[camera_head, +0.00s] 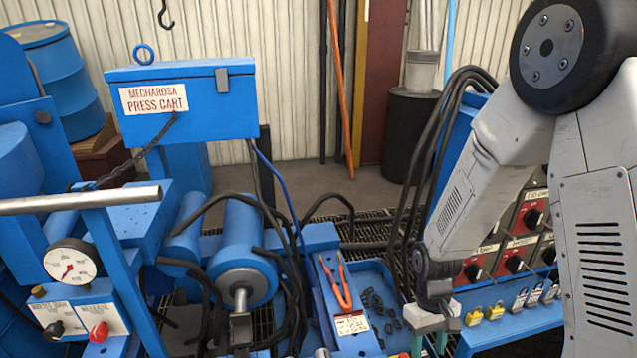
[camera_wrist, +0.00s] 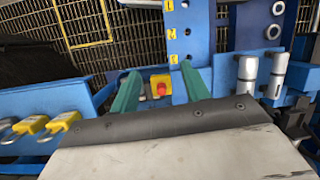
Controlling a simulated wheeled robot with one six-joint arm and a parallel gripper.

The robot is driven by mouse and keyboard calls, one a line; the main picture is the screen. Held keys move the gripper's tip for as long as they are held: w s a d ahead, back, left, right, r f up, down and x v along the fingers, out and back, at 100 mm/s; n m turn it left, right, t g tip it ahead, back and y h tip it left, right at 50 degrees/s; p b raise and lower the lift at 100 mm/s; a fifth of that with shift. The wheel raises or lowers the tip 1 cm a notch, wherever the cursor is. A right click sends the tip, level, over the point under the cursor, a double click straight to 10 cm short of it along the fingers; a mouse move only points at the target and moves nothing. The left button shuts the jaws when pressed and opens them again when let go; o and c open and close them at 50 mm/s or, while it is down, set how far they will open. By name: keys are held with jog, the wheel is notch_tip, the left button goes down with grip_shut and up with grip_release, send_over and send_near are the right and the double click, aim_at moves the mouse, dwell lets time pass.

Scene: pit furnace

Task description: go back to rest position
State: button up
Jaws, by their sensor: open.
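My gripper (camera_head: 434,330) hangs at the end of my grey arm at the lower right of the head view, beside the blue tray and left of the padlock shelf. In the wrist view its two green fingers (camera_wrist: 162,78) are apart with nothing held between them. Beyond them shows a red button on a yellow box (camera_wrist: 160,87), by a blue upright plate with yellow letters (camera_wrist: 184,35). The lower ends of the fingers are cut off by the edge of the head view.
A blue shelf (camera_head: 520,327) with yellow and grey padlocks lies right of my gripper, under a panel of red switches (camera_head: 515,248). A blue tray (camera_head: 374,266) with small dark parts lies left. Black hoses (camera_head: 424,165) rise behind. The blue press cart (camera_head: 188,100) stands further left.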

jog(key=s+r+m+t, duration=0.1)
jog(key=s+r, duration=0.4)
jog(key=r, duration=0.5)
jog(key=s+d+r+m+t, duration=0.1)
jog(key=s+r+t, duration=0.1)
jog(key=s+r, duration=0.4)
jog(key=s+d+r+m+t, duration=0.1)
jog(key=s+r, duration=0.5)
jog(key=r, duration=0.9)
jog(key=shift+d+t, duration=0.2)
jog(key=shift+t, duration=0.2)
